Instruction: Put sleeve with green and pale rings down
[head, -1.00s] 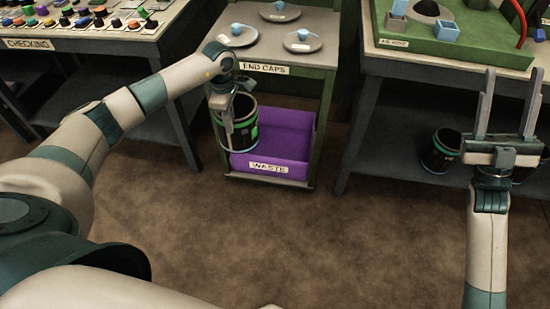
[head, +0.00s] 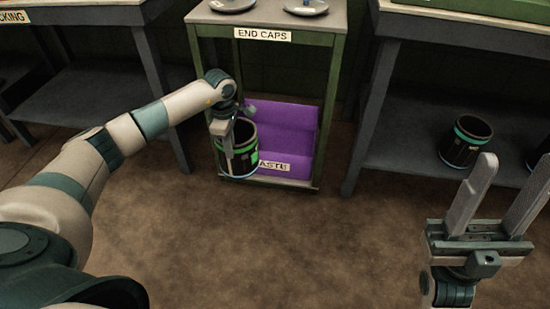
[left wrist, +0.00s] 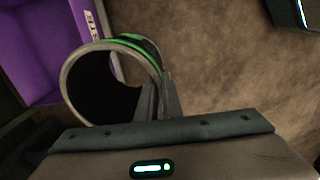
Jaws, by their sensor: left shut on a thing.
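My left gripper (head: 226,140) is shut on the wall of a black sleeve (head: 243,156) with a green ring near the top and a pale ring at the bottom. The sleeve is roughly upright in front of the purple waste bin (head: 293,126) and hides part of its label. In the left wrist view the sleeve (left wrist: 146,50) shows its open mouth, with the fingers (left wrist: 160,103) at its rim. Whether its base touches anything is hard to tell. My right gripper (head: 517,180) is open and empty at the right.
A black sleeve with a teal ring (head: 466,142) stands on the lower shelf (head: 405,150) at the right; another is cut off at the edge. The end caps stand (head: 217,20) is above the bin. The brown floor (head: 260,240) in front is clear.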

